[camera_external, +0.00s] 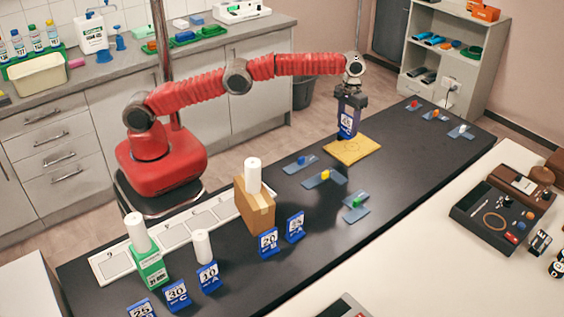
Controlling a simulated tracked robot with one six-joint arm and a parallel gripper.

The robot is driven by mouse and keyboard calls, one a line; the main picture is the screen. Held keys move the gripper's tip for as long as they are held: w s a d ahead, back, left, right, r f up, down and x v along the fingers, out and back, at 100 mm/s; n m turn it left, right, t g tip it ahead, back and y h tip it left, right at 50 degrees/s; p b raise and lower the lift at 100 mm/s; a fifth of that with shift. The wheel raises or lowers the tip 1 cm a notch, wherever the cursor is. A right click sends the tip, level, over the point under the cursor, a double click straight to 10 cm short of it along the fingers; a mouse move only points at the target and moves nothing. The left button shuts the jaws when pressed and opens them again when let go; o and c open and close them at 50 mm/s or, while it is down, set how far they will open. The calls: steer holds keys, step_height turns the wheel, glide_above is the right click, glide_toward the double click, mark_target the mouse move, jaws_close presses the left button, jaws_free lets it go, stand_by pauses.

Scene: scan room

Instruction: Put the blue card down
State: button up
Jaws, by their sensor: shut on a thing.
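My gripper (351,100) points down at the end of the red arm and is shut on a blue card (346,127). The card is upright, with white print too small to read surely. It is at the far edge of a yellow pad (355,151) on the black table. I cannot tell whether its lower edge touches the pad or hangs just above it. The gripper covers the card's top.
Other blue number cards stand at the table's near left, including card 20 (269,243) and card 30 (176,294). A cardboard box (257,211) stands near them. Small blue plates with coloured pieces (324,178) lie near the pad.

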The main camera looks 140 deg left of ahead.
mark_target(346, 135)
steer(key=shift+f, duration=2.65)
steer(key=shift+f, duration=1.85)
steer(key=shift+f, duration=0.15)
steer(key=o, duration=1.1)
steer(key=shift+r, duration=3.9)
